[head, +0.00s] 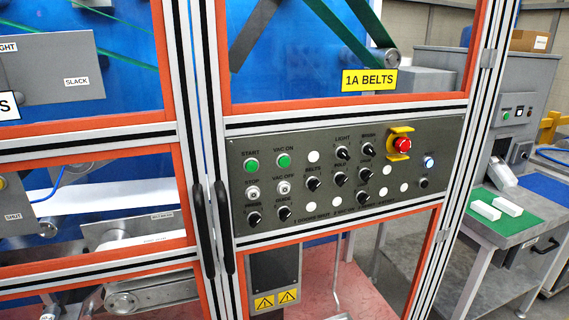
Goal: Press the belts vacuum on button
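The panel (350,180) is a dark grey control plate set in an orange and silver frame, below a yellow "1A BELTS" sign (369,79). The VAC ON button (284,160) is round and green with a pale rim, in the panel's top row, right of the green START button (251,164). The white VAC OFF button (284,187) sits directly below it, and the white STOP button (252,193) is to the left of that. My gripper is not in view, and nothing covers the VAC ON button.
Black door handles (207,232) stand just left of the panel. Several black knobs (313,184), a red emergency stop (402,146) in a yellow guard and a blue-lit button (428,162) share the panel. A workbench (505,238) with a green mat is at the right.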

